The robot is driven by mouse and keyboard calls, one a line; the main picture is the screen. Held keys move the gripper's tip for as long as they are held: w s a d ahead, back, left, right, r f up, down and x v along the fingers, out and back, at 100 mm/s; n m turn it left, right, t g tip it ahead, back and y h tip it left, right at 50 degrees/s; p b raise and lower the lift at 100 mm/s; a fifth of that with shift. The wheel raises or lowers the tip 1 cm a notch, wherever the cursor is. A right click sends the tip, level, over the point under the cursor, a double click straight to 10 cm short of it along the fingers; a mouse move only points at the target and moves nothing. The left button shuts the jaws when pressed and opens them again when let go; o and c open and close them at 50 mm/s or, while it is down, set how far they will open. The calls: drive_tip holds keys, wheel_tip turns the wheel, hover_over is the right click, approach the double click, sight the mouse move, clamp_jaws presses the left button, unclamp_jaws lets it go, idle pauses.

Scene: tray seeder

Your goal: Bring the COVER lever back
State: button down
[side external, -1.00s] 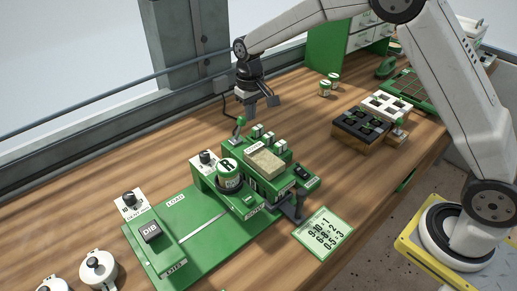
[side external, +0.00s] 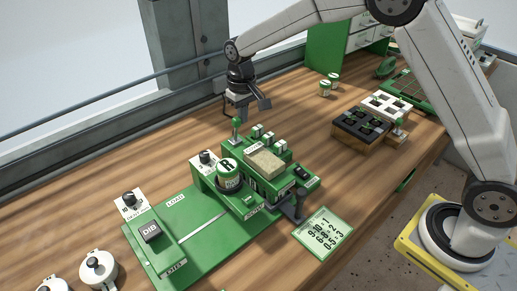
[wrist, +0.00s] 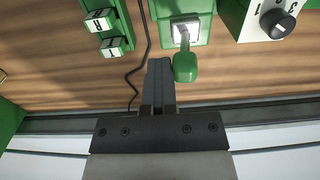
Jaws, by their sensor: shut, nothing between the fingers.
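The lever with a green knob (side external: 236,122) stands at the back left end of the green seeder (side external: 262,177), close to upright in the side view. In the wrist view the knob (wrist: 184,68) tops a metal stem in a green housing. My gripper (side external: 241,115) is at the knob, with its fingers shut and empty. In the wrist view the fingertips (wrist: 160,64) are just left of the knob; I cannot tell whether they touch it. The lever's label is not legible at this size.
White switches (side external: 263,134) line the seeder's back edge. A black cable (wrist: 141,60) runs over the wood left of the fingers.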

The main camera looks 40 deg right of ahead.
drive_tip(key=shift+s+a+f, duration=0.1)
drive_tip(key=shift+f, duration=0.2)
drive_tip(key=shift+a, duration=1)
drive_tip(key=shift+d+r, duration=0.2)
drive_tip(key=shift+r, duration=0.35)
drive_tip(key=shift+d+r, duration=0.2)
drive_tip(key=shift+r, duration=0.7)
drive_tip(key=shift+d+r, duration=0.15)
drive_tip(key=shift+r, duration=0.7)
drive_tip(key=shift+d+r, duration=0.2)
drive_tip(key=shift+r, duration=0.7)
drive_tip(key=s+d+f+t, duration=0.1)
drive_tip(key=s+d+f, duration=0.1)
drive_tip(key=s, duration=0.6)
drive_tip(key=s+d+f, duration=0.2)
drive_tip(key=s+d, duration=0.1)
drive_tip(key=s, duration=0.5)
drive_tip(key=s+d+f+t, duration=0.1)
drive_tip(key=s+d+f, duration=0.1)
drive_tip(key=s, duration=0.6)
drive_tip(key=shift+d+f+t, duration=0.3)
drive_tip(key=shift+d+f, duration=0.05)
